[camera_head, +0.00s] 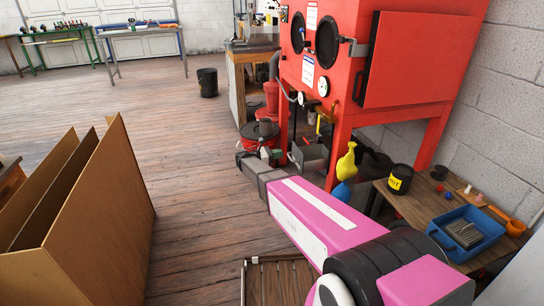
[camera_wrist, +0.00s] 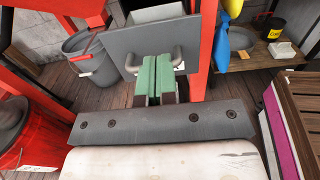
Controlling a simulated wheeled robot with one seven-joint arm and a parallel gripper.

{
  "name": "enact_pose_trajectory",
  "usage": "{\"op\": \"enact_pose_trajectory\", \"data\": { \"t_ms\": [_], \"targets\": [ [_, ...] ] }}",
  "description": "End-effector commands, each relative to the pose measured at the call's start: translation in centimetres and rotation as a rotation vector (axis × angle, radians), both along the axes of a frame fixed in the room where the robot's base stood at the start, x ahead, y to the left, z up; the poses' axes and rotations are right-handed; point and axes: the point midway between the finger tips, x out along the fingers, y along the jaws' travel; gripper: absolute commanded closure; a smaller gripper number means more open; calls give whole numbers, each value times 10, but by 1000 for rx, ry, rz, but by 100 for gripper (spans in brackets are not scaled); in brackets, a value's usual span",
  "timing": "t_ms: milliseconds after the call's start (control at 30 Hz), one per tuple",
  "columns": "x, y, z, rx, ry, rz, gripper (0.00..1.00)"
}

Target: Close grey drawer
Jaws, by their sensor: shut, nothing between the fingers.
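The grey drawer (camera_head: 312,157) is low under the red cabinet and juts out from it. In the wrist view its flat grey front (camera_wrist: 118,42) fills the upper middle, with a grey bar handle (camera_wrist: 131,63) on it. My gripper (camera_wrist: 153,68) has its two green-padded fingers together and empty, pointing at the middle of the drawer front. The fingers hide the middle of the handle; I cannot tell whether they touch it. In the head view the end of my arm is just left of the drawer, and the fingertips are hard to make out.
The red cabinet (camera_head: 405,62) stands above the drawer on red legs. A red bucket (camera_wrist: 27,132) and a grey bin (camera_wrist: 90,62) are on the left in the wrist view. A low wooden table (camera_head: 428,208) with a blue tray (camera_head: 466,232) is at right. Open floor (camera_head: 185,170) lies left.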

Motion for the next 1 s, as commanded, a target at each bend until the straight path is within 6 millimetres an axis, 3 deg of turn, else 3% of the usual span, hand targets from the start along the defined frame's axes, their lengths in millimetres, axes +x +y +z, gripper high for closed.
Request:
{"op": "enact_pose_trajectory", "data": {
  "t_ms": [200,400,1000],
  "targets": [
    [8,-42,0,2,0,-2,100],
    [13,-67,0,1,-1,-1,100],
    [16,-81,0,2,-1,0,100]
  ]
}}
